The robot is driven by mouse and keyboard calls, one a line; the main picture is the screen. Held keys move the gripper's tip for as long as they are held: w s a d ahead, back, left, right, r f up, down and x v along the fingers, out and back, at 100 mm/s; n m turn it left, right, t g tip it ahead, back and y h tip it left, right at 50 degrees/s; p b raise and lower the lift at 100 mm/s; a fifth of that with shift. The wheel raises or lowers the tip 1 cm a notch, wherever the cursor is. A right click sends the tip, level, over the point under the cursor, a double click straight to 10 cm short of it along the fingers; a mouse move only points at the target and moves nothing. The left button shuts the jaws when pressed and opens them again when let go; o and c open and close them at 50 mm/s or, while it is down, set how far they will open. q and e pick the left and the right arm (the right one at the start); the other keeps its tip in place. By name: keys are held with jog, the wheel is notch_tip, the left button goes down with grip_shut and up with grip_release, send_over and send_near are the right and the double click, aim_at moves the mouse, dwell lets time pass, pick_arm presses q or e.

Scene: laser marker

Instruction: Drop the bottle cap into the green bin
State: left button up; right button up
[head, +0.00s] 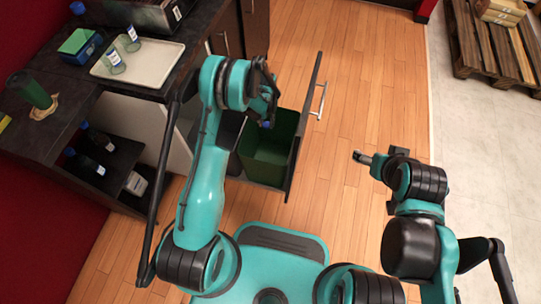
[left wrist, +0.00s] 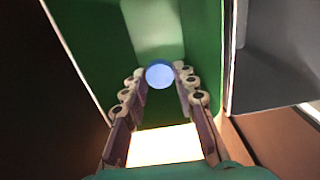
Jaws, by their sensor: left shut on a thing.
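The blue bottle cap (left wrist: 160,74) is pinched between the fingertips of my left gripper (left wrist: 159,80) in the left wrist view. In the head view it is a small blue spot (head: 266,124) at the tip of my left gripper (head: 268,117). The green bin (head: 268,157) stands inside a pulled-out drawer, and the left gripper points down over its opening. Green bin walls (left wrist: 85,42) surround the cap in the left wrist view. My right gripper (head: 361,156) is away to the right over the floor; its finger gap is too small to make out.
The drawer front (head: 306,125) with its handle stands out to the right of the bin. The wooden floor to the right is clear.

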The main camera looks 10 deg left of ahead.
pick_arm(q)
notch_tip(320, 180, down, 4)
jog(key=shift+f+b, duration=0.1)
jog(key=shift+b, duration=0.75)
jog(key=o, duration=0.8)
notch_tip(320, 180, up, 12)
jog(key=shift+r, duration=0.1)
